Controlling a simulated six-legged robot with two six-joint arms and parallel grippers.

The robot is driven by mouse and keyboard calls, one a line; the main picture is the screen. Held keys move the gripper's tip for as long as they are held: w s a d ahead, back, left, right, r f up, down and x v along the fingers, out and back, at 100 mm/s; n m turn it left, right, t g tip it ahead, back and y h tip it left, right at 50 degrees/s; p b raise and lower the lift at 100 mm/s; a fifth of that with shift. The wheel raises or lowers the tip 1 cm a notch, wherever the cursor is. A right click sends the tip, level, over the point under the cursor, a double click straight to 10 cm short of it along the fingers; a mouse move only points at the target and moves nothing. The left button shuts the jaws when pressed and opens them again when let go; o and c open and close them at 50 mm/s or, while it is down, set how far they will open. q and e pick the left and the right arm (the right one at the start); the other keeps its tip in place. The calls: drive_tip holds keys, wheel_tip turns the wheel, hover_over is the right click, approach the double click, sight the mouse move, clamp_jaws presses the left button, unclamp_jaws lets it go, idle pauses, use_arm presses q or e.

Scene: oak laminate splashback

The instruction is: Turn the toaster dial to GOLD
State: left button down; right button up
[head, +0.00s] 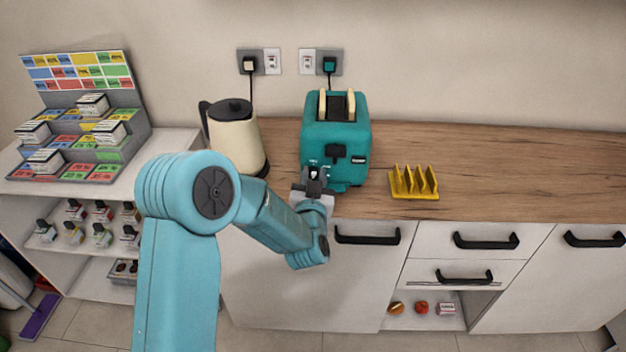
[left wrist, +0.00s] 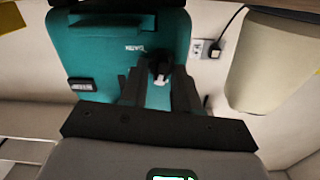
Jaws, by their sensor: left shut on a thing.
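The teal toaster (head: 318,140) stands on the wooden counter against the wall, with two bread slices in its top slots. Its front also fills the left wrist view (left wrist: 105,50). The dial (left wrist: 160,70) is a dark knob with a light pointer, low on the toaster front. My left gripper (head: 314,178) is at the toaster's lower front. In the left wrist view its two dark fingers (left wrist: 158,88) are on either side of the dial, shut on it. The dial's markings are too small or hidden to read, so I cannot tell its setting. My right gripper is not in view.
A cream kettle (head: 236,140) stands just left of the toaster. A yellow toast rack (head: 414,183) is to the right near the counter's front edge. The counter (head: 520,170) farther right is clear. A shelf unit with a display rack (head: 128,110) stands at the left.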

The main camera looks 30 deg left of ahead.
use_arm(q)
drive_tip(key=shift+f+m+b, duration=0.15)
drive_tip(key=shift+m+b, duration=0.3)
drive_tip(key=shift+m, duration=0.35)
drive_tip(key=m+b, duration=0.1)
drive_tip(key=m, duration=0.1)
drive_tip(key=shift+d+m, duration=0.1)
drive_tip(key=shift+m, duration=0.3)
drive_tip(key=shift+w+m, duration=0.1)
drive_tip(key=shift+m, duration=1.1)
drive_tip(key=shift+d+m+b, duration=0.1)
drive_tip(key=shift+m+b, duration=0.2)
drive_tip(key=shift+m, duration=1.2)
drive_tip(key=c, duration=0.8)
unclamp_jaws()
drive_tip(key=shift+c, duration=0.2)
drive_tip(key=shift+d, duration=0.1)
